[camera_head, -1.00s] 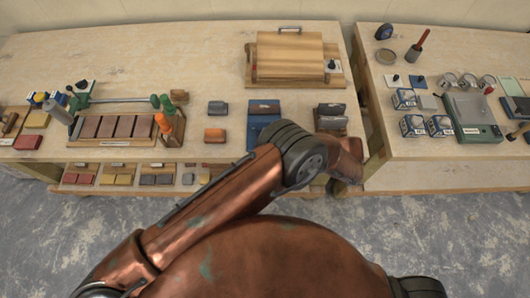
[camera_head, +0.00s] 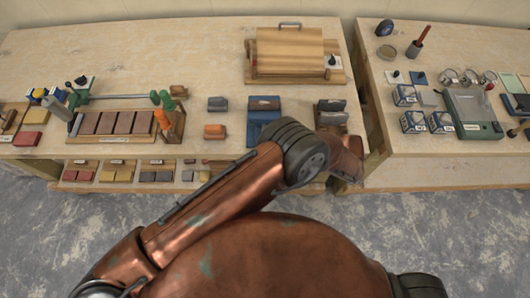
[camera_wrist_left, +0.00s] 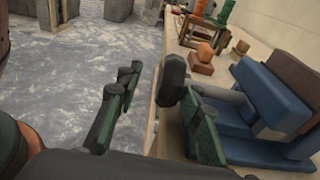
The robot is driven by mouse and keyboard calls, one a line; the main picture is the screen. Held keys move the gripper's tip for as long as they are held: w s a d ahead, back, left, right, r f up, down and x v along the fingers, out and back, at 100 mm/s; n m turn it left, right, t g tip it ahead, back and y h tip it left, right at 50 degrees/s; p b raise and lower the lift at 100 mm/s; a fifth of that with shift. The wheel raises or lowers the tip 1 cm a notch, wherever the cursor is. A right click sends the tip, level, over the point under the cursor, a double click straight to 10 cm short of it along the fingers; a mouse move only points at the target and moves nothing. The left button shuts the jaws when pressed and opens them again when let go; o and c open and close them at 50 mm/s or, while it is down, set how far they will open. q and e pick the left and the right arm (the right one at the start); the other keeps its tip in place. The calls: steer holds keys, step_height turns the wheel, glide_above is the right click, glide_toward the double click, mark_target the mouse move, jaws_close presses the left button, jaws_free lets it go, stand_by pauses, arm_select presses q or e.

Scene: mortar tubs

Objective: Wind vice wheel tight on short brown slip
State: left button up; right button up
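The blue vice (camera_head: 264,118) stands at the front edge of the left bench, and its front is partly hidden by my left arm. In the left wrist view the vice (camera_wrist_left: 268,97) fills the right side. Its dark wheel (camera_wrist_left: 172,80) sits on a grey shaft and faces my gripper. A brown slip (camera_wrist_left: 299,72) shows behind the blue jaw; it also shows on the vice in the head view (camera_head: 264,103). My left gripper (camera_wrist_left: 160,112) is open, its fingers apart on either side of the wheel; contact is unclear. My right gripper is not in view.
A grey-brown vice-like block (camera_head: 330,112) stands right of the blue vice. A small grey block (camera_head: 217,104) and an orange block (camera_head: 214,132) stand left of it. A wooden press board (camera_head: 290,55) lies behind. Grey floor (camera_head: 430,215) lies clear before the benches.

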arm_select(q)
step_height(320, 180, up, 10)
steer(key=shift+f, duration=0.1)
stand_by(0.4)
steer(key=shift+s, duration=0.15)
stand_by(0.3)
